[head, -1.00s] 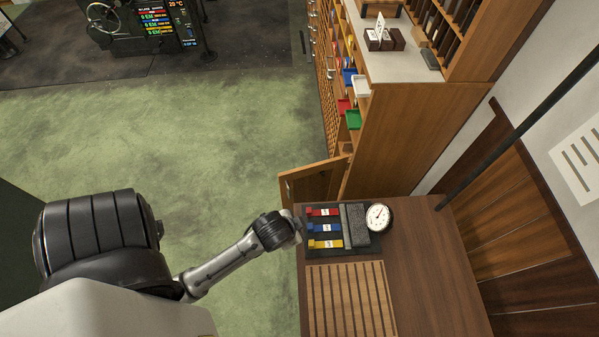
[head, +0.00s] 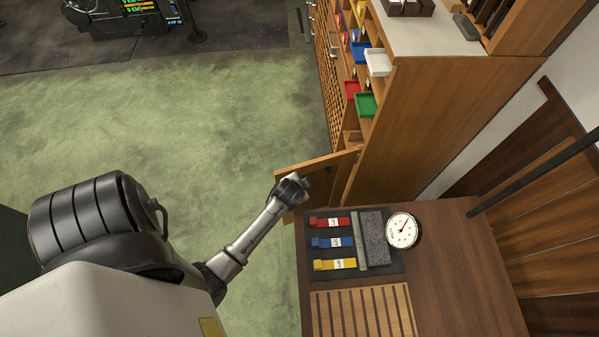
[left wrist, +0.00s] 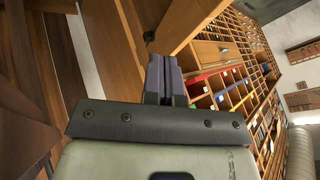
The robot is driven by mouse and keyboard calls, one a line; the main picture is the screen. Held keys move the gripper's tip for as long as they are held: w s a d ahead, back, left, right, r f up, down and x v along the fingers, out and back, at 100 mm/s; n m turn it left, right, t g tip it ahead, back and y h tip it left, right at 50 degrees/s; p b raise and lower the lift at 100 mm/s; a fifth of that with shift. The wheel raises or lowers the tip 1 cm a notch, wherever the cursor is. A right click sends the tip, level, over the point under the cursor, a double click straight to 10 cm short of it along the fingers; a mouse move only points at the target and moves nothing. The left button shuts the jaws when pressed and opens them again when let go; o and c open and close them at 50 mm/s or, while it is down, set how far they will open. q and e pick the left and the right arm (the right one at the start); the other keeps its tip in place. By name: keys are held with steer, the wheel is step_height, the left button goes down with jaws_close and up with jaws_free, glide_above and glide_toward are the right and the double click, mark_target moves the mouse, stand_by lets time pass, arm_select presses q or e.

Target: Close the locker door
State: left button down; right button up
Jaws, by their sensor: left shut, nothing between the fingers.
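The wooden locker door (head: 325,160) stands ajar at the near end of the tall wooden cabinet (head: 425,120), swung out to the left over the green floor. My left gripper (head: 304,183) is at the near side of the door, close to its free end. In the left wrist view the dark fingers (left wrist: 164,68) are together with nothing between them. A wooden panel (left wrist: 188,18) with a small black knob (left wrist: 149,36) lies just beyond the fingertips; I cannot tell whether they touch it. My right gripper is in neither view.
A desk (head: 455,270) stands right of my left arm. It bears a dark mat with red, blue and yellow blocks, a round gauge (head: 402,230) and a slatted board (head: 365,312). Coloured trays (head: 366,104) stick out of the cabinet front. Green floor (head: 200,130) left of the door is clear.

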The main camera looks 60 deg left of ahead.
mark_target(302, 170)
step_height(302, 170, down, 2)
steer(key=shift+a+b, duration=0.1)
steer(key=shift+b, duration=0.7)
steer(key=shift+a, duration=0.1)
arm_select(q)
steer(key=shift+w+a+f, duration=0.65)
steer(key=shift+a+f, duration=0.25)
steer(key=shift+a, duration=0.2)
steer(key=shift+w+a+f, duration=0.65)
steer(key=shift+a+f, duration=0.25)
steer(key=shift+a, duration=0.25)
steer(key=shift+w+a+f, duration=0.65)
steer(key=shift+a+f, duration=0.25)
steer(key=shift+a, duration=0.2)
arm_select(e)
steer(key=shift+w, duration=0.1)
arm_select(q)
steer(key=shift+a, duration=0.15)
